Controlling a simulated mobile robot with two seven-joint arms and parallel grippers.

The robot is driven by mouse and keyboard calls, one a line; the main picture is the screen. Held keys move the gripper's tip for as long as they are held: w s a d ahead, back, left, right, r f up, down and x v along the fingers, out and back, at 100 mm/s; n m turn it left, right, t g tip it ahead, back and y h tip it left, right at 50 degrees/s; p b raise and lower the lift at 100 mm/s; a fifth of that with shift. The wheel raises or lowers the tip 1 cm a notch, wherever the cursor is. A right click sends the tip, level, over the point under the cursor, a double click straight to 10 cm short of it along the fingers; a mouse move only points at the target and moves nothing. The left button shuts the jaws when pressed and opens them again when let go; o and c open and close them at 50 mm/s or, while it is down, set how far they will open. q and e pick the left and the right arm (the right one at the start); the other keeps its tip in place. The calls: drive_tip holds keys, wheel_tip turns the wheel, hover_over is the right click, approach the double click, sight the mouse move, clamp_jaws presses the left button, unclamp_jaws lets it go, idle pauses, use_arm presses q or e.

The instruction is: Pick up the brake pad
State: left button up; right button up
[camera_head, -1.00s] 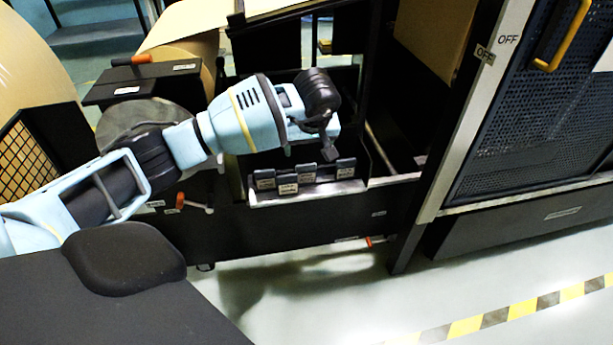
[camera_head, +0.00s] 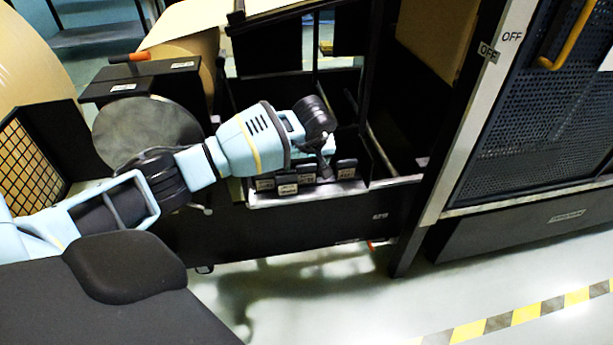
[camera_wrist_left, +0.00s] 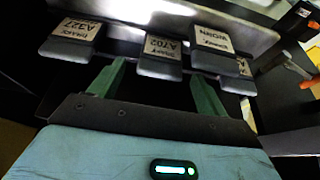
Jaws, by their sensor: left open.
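Several dark brake pads with pale labels stand in a row in a light metal tray (camera_head: 300,198) on the black machine. In the head view, pads show at the left (camera_head: 265,184), beside it (camera_head: 287,189) and at the right (camera_head: 346,168). In the left wrist view, one pad (camera_wrist_left: 161,48) carries a label that seems to read A702, another (camera_wrist_left: 72,40) seems to read A321, and a third (camera_wrist_left: 215,50) seems to read WORN. My left gripper (camera_wrist_left: 157,84) is open and empty, its green fingers close to the A702 pad; contact cannot be told. In the head view its wrist (camera_head: 318,125) partly hides the row.
Dark machine walls and an upright post (camera_head: 372,90) stand close around the tray. A perforated cabinet (camera_head: 540,120) with a yellow handle is at the right. The floor in front is clear.

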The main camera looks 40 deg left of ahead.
sight(307, 166)
use_arm(q)
drive_tip(key=c, duration=1.4)
drive_tip(key=shift+r, duration=0.15)
drive_tip(key=shift+w+r, duration=0.1)
drive_tip(key=shift+r, duration=0.5)
wheel_tip(307, 166, up, 2)
drive_tip(key=shift+r+p, duration=0.2)
drive_tip(key=shift+p, duration=0.15)
drive_tip(key=shift+s+d+r+p, duration=0.25)
drive_tip(key=shift+s+d, duration=1)
drive_tip(key=shift+d, duration=1.15)
drive_tip(key=shift+s+d+r+p, duration=0.15)
drive_tip(key=shift+s+d+p, duration=0.15)
drive_tip(key=shift+s+d, duration=1.5)
drive_tip(key=shift+s+d+r+p, duration=0.25)
drive_tip(key=shift+s+d, duration=0.4)
drive_tip(key=shift+d, duration=2.3)
